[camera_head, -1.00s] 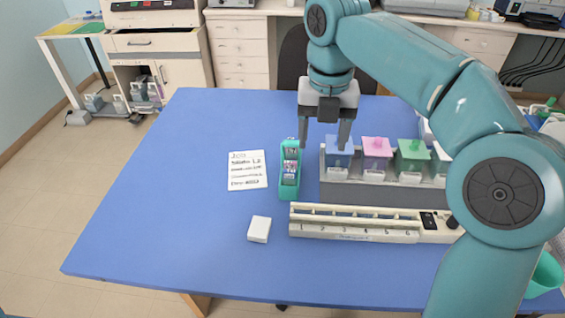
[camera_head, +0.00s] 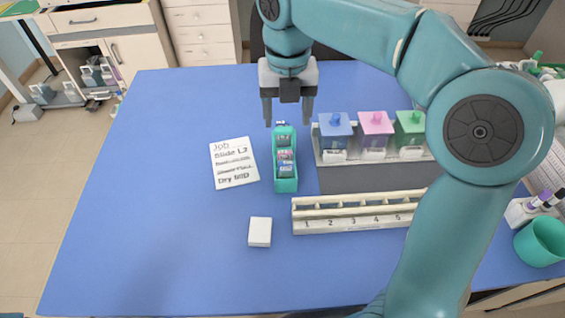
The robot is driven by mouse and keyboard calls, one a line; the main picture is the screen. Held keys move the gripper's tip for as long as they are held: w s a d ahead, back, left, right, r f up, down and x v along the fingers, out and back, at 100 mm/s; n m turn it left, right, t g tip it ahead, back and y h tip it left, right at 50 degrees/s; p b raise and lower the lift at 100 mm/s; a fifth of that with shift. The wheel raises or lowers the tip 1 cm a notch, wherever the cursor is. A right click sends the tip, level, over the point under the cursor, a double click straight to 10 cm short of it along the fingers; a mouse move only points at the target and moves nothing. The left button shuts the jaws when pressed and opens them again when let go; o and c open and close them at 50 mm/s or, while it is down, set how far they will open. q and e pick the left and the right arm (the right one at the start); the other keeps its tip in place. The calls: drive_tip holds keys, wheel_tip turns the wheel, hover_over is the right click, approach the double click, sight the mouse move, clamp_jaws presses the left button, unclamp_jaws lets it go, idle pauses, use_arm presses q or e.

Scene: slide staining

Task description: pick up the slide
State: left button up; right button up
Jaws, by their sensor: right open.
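A narrow green slide holder (camera_head: 285,185) stands on the blue table, left of the staining jars. Several small slides (camera_head: 285,157) with pale and dark labels sit in it; which one the task means I cannot tell. My right gripper (camera_head: 287,122) points down with its fingers apart and empty. Its fingertips show at the far end of the holder, seemingly above it. I cannot tell the exact height. My left gripper is not in view.
A rack with blue (camera_head: 335,125), pink (camera_head: 376,124) and green (camera_head: 410,124) lidded jars stands right of the holder. A numbered cream rack (camera_head: 350,223) lies in front. The table's left side is clear.

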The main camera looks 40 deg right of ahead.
hover_over(285, 152)
drive_tip(key=f, duration=0.5)
drive_tip(key=shift+d+f+b, duration=0.1)
drive_tip(key=shift+d+b, duration=0.1)
drive_tip(key=shift+b, duration=0.1)
drive_tip(key=shift+d+f, duration=0.1)
drive_tip(key=shift+f, duration=0.45)
drive_tip(key=f, duration=0.4)
drive_tip(key=shift+a+b, duration=0.3)
drive_tip(key=shift+d+f, duration=0.1)
drive_tip(key=shift+f, duration=0.3)
drive_tip(key=c, duration=1.1)
drive_tip(key=shift+c, duration=0.2)
drive_tip(key=shift+r, duration=0.1)
